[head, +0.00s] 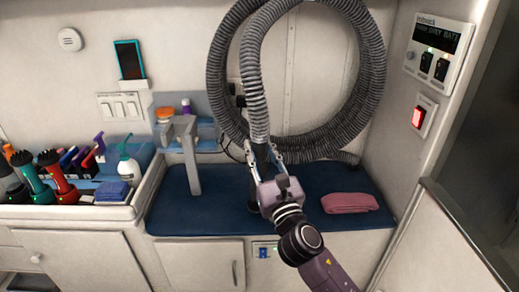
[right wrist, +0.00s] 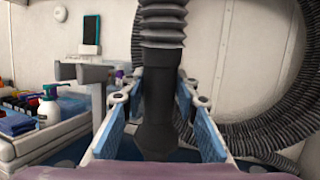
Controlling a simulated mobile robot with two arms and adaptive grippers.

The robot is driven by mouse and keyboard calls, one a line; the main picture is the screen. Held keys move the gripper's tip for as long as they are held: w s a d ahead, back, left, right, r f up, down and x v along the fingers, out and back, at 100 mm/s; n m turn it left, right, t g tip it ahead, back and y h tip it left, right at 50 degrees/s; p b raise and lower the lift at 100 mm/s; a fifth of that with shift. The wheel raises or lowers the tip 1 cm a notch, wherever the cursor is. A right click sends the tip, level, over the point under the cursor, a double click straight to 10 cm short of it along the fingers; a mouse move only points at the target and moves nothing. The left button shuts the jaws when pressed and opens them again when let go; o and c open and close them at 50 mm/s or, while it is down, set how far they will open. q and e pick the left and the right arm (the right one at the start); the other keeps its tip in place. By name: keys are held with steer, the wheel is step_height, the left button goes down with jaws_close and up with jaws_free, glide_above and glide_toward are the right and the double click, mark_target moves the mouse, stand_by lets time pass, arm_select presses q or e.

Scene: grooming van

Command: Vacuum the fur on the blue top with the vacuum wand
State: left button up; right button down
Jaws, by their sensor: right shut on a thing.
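My right gripper (head: 264,158) is shut on the black vacuum wand (right wrist: 160,112), whose shaft stands about upright between the blue finger pads in the right wrist view. The ribbed grey hose (head: 254,85) rises from the wand's top. The gripper is over the middle of the blue top (head: 218,212). The wand's lower end is mostly hidden behind the gripper in the head view, so I cannot tell whether it touches the top. I cannot make out any fur on the visible blue surface. My left gripper is not in view.
The hose hangs in big loops (head: 372,90) on the back wall. A grey post (head: 192,165) stands left on the top, and a folded pink towel (head: 349,203) lies right. A white tray (head: 75,212) with bottles and tools is far left. Blue surface is bare between post and gripper.

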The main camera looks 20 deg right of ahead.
steer(key=shift+d+r, duration=0.15)
steer(key=shift+s+d, duration=0.15)
steer(key=shift+d, duration=2.5)
steer(key=shift+s, duration=0.1)
steer(key=s+p, duration=0.1)
steer(key=s, duration=0.5)
steer(key=shift+d, duration=0.1)
stand_by(0.6)
steer(key=shift+s+d, duration=0.25)
steer(key=shift+d, duration=0.4)
steer(key=shift+s+d, duration=0.2)
steer(key=shift+d, duration=0.5)
steer(key=shift+s+d, duration=0.25)
steer(key=shift+d, duration=0.4)
steer(key=w+d, duration=0.3)
steer(key=w, duration=0.3)
steer(key=shift+d, duration=0.2)
steer(key=shift+r, duration=0.1)
stand_by(0.4)
